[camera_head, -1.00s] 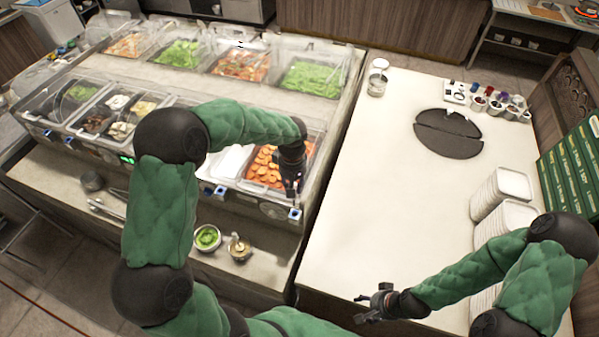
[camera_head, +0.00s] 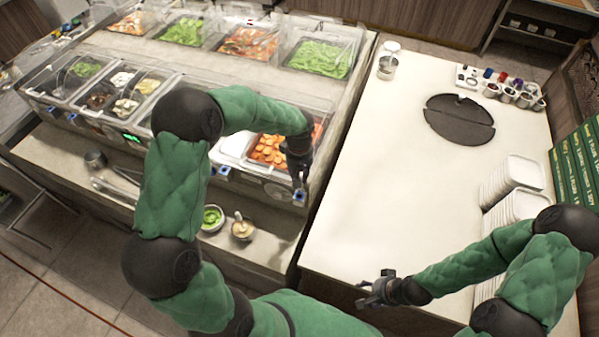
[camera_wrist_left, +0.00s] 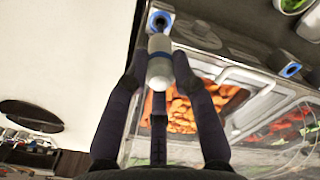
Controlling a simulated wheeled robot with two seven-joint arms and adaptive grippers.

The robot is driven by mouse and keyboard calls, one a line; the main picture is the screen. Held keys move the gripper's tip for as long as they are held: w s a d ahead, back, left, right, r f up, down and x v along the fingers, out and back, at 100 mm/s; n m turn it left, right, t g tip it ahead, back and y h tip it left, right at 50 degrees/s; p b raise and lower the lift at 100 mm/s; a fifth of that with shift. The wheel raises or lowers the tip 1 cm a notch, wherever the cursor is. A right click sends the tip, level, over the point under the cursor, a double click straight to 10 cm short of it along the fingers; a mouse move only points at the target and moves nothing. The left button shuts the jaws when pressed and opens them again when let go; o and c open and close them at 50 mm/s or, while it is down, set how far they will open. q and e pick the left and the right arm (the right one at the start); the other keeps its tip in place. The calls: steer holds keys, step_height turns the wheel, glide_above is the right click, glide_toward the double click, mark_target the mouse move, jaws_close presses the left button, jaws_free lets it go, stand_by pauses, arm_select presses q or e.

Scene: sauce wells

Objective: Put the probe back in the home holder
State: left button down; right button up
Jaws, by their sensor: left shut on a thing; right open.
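In the left wrist view, the probe (camera_wrist_left: 160,70) is a pale grey cylinder with a blue band. My left gripper (camera_wrist_left: 158,78) is shut on it. A blue-ringed holder (camera_wrist_left: 159,20) sits just beyond the probe's far end; I cannot tell if they touch. A second blue-ringed holder (camera_wrist_left: 290,70) is to the right. In the head view, my left gripper (camera_head: 299,180) is just above the holder (camera_head: 300,198) at the food bar's front right corner. The probe is too small to make out there. My right gripper (camera_head: 376,288) is open and empty over the white counter's front edge.
A tray of orange slices (camera_head: 268,150) lies behind the left gripper. Two small bowls, one green-filled (camera_head: 211,218) and one with a spoon (camera_head: 242,230), stand on the lower ledge. The white counter (camera_head: 370,190) has wide free room, with stacked plates (camera_head: 520,172) at right.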

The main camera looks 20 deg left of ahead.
arm_select(q)
steer(key=shift+f+b, duration=0.45)
steer(key=shift+b, duration=0.3)
stand_by(1.1)
steer(key=shift+f+b, duration=2.2)
steer(key=shift+f, duration=0.3)
stand_by(0.5)
stand_by(0.3)
steer(key=c, duration=0.9)
jaws_free()
steer(key=shift+c, duration=0.2)
step_height(320, 180, up, 12)
steer(key=shift+r, duration=0.1)
